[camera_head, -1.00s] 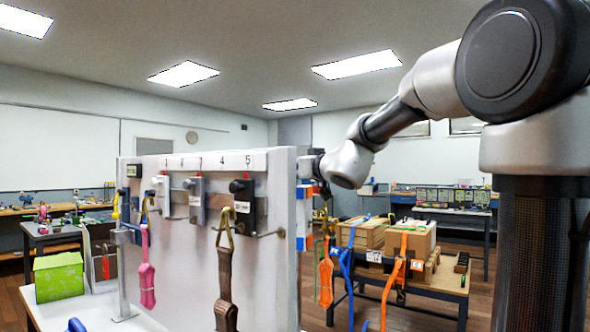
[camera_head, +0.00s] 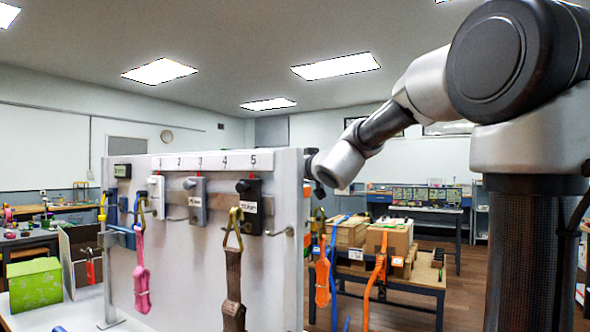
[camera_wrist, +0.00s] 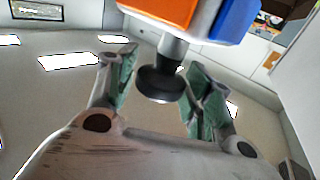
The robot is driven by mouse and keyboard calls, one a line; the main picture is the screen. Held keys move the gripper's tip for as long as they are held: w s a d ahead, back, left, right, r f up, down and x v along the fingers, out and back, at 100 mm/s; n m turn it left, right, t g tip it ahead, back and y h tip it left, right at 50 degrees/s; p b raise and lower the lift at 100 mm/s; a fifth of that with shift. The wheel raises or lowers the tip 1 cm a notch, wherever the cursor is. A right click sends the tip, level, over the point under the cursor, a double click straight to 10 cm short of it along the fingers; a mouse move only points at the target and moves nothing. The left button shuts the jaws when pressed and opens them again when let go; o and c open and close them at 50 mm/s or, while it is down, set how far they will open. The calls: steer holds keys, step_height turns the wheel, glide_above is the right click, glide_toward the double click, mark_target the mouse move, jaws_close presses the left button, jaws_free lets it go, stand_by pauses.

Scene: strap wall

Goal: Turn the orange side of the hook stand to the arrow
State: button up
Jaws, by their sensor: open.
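The hook stand shows in the wrist view as a block with an orange face (camera_wrist: 160,10) and a blue face (camera_wrist: 236,20), with a pale edge between them. A grey stem with a round black knob (camera_wrist: 160,85) sticks out of its near end. My gripper (camera_wrist: 163,62) is open, with green-padded fingers on both sides of the stem and knob; I cannot tell whether they touch. In the head view, slivers of orange and blue show beside the white panel's right end, and my gripper is mostly hidden there. I cannot make out the arrow.
A green box (camera_head: 35,284) stands at left. A table with wooden boxes (camera_head: 387,240) and orange and blue straps stands behind at right.

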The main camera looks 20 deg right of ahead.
stand_by(0.3)
steer(key=s, duration=0.8)
steer(key=s+d, duration=0.1)
steer(key=s, duration=0.3)
